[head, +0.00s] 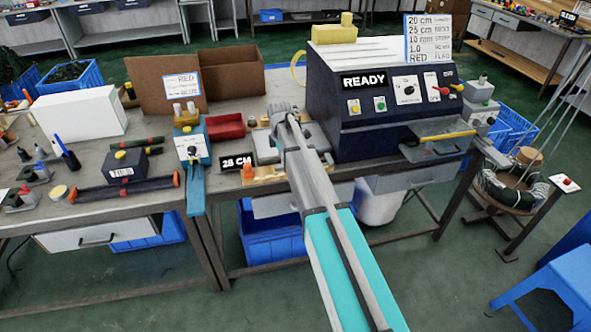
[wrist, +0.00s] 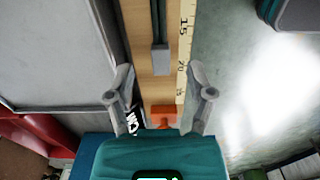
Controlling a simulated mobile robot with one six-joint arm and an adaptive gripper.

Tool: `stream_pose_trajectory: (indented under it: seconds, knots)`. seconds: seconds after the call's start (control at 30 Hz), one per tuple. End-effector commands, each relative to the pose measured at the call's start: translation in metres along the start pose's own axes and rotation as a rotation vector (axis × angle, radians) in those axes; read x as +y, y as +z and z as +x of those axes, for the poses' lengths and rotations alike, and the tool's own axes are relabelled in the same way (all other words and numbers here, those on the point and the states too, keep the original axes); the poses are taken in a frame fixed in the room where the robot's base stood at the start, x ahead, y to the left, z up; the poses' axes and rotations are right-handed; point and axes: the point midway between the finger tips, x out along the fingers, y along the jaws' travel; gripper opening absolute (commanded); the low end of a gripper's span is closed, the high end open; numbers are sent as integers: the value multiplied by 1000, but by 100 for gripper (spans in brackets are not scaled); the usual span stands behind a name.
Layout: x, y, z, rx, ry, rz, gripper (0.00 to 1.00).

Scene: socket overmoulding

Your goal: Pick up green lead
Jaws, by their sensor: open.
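No lead that is clearly green lies between my jaws. In the wrist view a dark strip with a grey block (wrist: 160,60) at its end lies along a wooden board; its colour is too dark to name. My gripper (wrist: 160,75) is open, its fingers either side of this block in the picture; I cannot tell the height gap. In the head view my gripper (head: 283,112) is over the bench, left of the dark blue machine, and my arm hides much of the board. A dark green coil (head: 510,190) sits on a stand at the right.
The machine (head: 350,115) reads READY. A ruler (wrist: 186,45) runs along the board, with an orange block (wrist: 162,112) nearby. A blue stool (head: 565,285) is at lower right.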

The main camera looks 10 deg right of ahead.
Motion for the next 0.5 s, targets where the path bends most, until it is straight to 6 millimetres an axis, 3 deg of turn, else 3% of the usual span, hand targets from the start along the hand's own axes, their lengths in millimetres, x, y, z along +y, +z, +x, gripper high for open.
stream_pose_trajectory:
  seconds: [0.2, 0.5]
  knots:
    - [0, 0, 21, 0, 0, 0, 69]
    - [0, 0, 32, 0, 0, 0, 69]
